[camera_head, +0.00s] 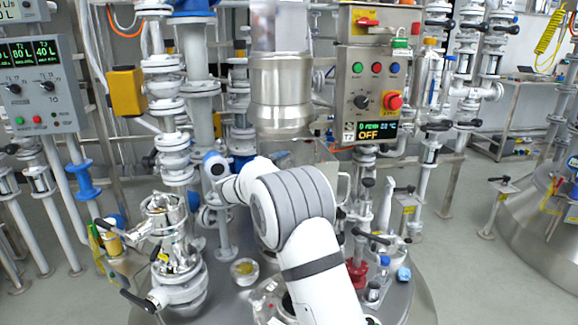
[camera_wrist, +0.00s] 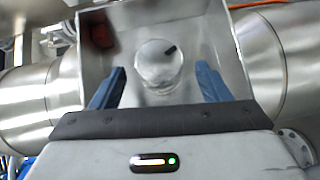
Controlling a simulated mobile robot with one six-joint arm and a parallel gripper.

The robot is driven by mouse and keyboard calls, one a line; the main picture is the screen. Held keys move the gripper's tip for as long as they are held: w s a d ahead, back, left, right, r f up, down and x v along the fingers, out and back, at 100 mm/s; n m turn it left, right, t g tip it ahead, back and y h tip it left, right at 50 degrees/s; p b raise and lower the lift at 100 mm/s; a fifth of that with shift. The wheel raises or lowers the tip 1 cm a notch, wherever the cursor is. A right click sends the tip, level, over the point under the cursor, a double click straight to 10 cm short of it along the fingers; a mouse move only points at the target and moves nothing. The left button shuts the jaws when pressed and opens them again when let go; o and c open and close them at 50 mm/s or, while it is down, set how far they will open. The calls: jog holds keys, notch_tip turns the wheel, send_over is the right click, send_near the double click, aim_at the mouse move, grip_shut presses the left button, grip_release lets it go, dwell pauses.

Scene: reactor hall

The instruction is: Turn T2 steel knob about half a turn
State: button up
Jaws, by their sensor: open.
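In the wrist view a round, shiny steel knob (camera_wrist: 156,68) sits inside an open-topped steel housing (camera_wrist: 239,70). A short dark mark on its top face points to the upper right. My gripper (camera_wrist: 161,67) is open, with one blue finger left of the knob and one right of it. A gap shows between each finger and the knob in this view; the depth of the fingers relative to it is hard to judge. In the head view my white arm hides the gripper and the knob.
Large steel cylinders (camera_wrist: 27,100) flank the housing in the wrist view. In the head view a control box (camera_head: 374,85) with an OFF display stands behind my arm.

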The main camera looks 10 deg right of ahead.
aim_at(284, 167)
jog(key=shift+x, duration=1.75)
jog(key=shift+d, duration=0.1)
jog(key=shift+s, duration=0.1)
jog(key=c, duration=0.9)
jog(key=shift+o, duration=0.2)
